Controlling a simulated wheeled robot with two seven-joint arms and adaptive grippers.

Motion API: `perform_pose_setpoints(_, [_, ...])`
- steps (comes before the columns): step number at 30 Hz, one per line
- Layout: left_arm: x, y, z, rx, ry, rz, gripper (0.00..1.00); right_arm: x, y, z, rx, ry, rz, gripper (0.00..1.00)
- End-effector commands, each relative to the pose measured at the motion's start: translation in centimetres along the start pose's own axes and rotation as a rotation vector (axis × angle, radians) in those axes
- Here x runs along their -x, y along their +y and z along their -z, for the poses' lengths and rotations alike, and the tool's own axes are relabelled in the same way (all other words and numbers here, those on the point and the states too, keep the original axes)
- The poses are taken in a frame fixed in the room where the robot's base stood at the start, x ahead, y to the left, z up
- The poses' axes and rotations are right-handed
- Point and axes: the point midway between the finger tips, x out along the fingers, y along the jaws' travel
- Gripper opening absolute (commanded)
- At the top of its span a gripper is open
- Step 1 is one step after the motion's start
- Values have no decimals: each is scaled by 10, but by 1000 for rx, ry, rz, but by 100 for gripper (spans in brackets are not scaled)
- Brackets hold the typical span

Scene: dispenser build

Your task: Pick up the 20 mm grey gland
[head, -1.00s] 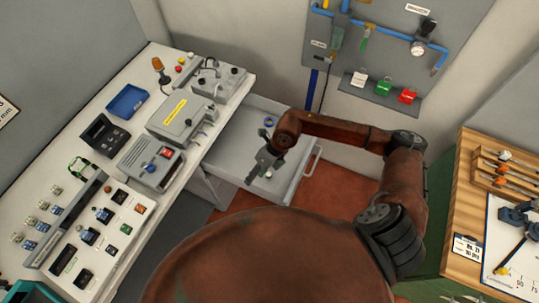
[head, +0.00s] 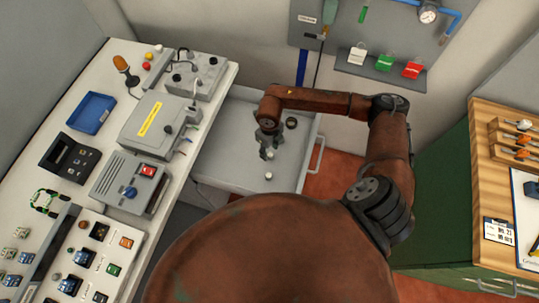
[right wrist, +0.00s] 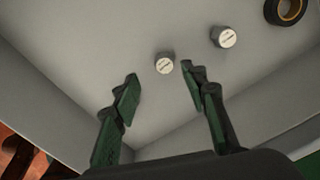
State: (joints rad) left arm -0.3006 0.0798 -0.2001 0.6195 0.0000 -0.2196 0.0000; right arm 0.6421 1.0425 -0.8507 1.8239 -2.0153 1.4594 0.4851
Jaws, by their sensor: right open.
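Two small round grey pieces with pale, marked tops lie on the drawer floor; they look like glands, but I cannot read their sizes. In the right wrist view, the nearer gland (right wrist: 165,64) lies just beyond and between my fingertips, and the other gland (right wrist: 223,37) lies up and to the right. In the head view, one pale piece (head: 269,176) shows below the gripper. My right gripper (head: 268,152) hangs over the open drawer, pointing down; its green fingers (right wrist: 160,75) are apart with nothing between them. My left gripper is out of view.
The open grey drawer (head: 220,160) has walls around the gripper. A black tape roll (right wrist: 287,10) lies in it. The white bench (head: 150,215) with grey boxes stands left. A green cabinet (head: 440,205) with a wooden top stands right.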

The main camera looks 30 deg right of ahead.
Motion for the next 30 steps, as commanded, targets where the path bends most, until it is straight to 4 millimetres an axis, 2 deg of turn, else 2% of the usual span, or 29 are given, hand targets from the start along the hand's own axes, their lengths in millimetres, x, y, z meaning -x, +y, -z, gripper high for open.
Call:
perform_pose_setpoints(5, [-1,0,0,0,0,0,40,-13,-2,0,-1,0,-1,40])
perform_pose_setpoints(12, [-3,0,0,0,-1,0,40,-48,-7,1,-2,2,-2,40])
perform_pose_setpoints(15, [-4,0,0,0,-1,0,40,-56,-8,1,-2,0,-1,40])
perform_pose_setpoints(21, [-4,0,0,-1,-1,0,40,-57,-8,1,-3,-1,-1,40])
perform_pose_setpoints(30, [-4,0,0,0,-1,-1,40,-56,-8,1,-3,-1,-1,20])
